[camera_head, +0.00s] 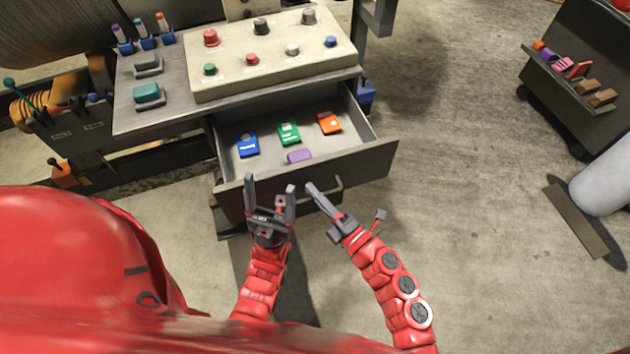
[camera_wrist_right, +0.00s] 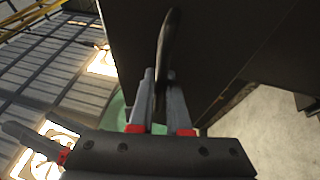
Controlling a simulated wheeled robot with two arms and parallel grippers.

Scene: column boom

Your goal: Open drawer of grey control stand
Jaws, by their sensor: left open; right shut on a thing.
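The grey control stand (camera_head: 128,118) is at the upper left in the head view. Its drawer (camera_head: 372,164) is pulled out, showing the inside. Blue (camera_head: 248,145), green (camera_head: 289,133), orange (camera_head: 329,122) and purple (camera_head: 299,156) items lie in it. My right gripper (camera_head: 316,191) is shut on the drawer's curved handle (camera_head: 338,186). In the right wrist view the dark handle (camera_wrist_right: 168,35) runs between the fingers (camera_wrist_right: 162,95). My left gripper (camera_head: 270,184) is open and empty, close to the drawer's front, left of the handle.
A cream button panel (camera_head: 270,80) sits on the stand's top. Small holders (camera_head: 147,95) stand left of it. A lever box (camera_head: 70,125) is farther left. A dark cart (camera_head: 590,60) and a pale cylinder (camera_head: 605,180) are at the right. The floor between is clear.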

